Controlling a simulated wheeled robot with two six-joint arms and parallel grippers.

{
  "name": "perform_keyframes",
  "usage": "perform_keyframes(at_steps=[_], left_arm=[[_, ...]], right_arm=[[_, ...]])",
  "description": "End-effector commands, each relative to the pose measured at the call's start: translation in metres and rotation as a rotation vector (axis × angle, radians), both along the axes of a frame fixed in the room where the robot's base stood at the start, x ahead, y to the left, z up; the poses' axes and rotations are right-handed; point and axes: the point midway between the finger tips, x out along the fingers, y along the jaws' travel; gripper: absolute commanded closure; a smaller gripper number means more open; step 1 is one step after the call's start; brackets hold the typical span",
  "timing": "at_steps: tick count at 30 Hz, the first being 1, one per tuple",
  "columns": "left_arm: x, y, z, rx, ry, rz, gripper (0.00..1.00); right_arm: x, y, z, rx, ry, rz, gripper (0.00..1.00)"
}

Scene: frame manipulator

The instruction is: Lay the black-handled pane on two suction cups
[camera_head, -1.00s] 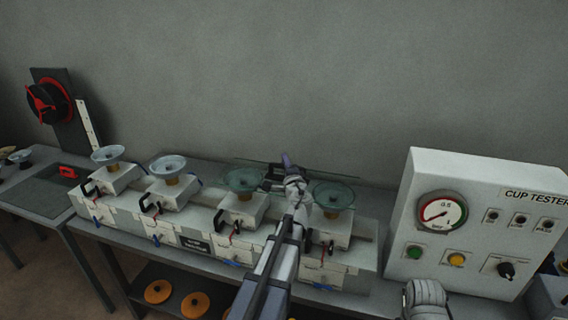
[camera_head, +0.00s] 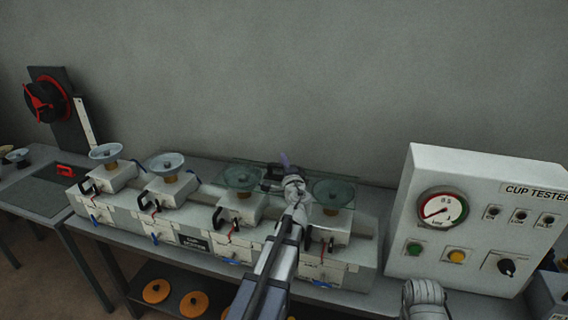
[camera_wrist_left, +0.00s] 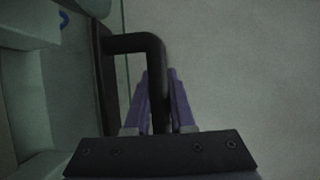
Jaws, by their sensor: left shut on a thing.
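The clear glass pane (camera_head: 330,180) spans the two right-hand suction cups, the third cup (camera_head: 241,179) and the fourth cup (camera_head: 333,193). It looks nearly level over them; I cannot tell whether it touches them. My left gripper (camera_head: 287,165) is at the middle of the pane, shut on its black handle (camera_head: 268,176). In the left wrist view the purple fingers (camera_wrist_left: 160,95) close around the bent black handle (camera_wrist_left: 137,42). The pane is partly hidden by my arm. My right gripper's fingers do not show.
Two more cups, the first (camera_head: 106,152) and the second (camera_head: 167,163), stand uncovered on the left of the cup row. The cup tester box (camera_head: 470,185) stands to the right. A stand with a red-and-black disc (camera_head: 48,101) is at far left. Orange discs (camera_head: 193,304) lie on the lower shelf.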

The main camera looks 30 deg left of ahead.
Motion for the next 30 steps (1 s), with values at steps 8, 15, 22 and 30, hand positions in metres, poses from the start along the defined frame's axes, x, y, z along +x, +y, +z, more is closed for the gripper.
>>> perform_keyframes(at_steps=[8,15,22,30], left_arm=[[0.0000,0.0000,-0.0036,0.002,0.001,0.000,1.00],[-0.0001,0.0001,-0.0034,0.002,0.001,0.000,0.77],[0.0000,0.0000,-0.0036,0.001,0.001,0.000,0.51],[-0.0001,0.0001,-0.0043,-0.001,0.000,0.000,0.43]], right_arm=[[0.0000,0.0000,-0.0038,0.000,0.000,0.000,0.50],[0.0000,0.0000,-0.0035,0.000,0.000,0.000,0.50],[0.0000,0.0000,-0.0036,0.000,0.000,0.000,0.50],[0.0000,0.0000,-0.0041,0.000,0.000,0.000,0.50]])
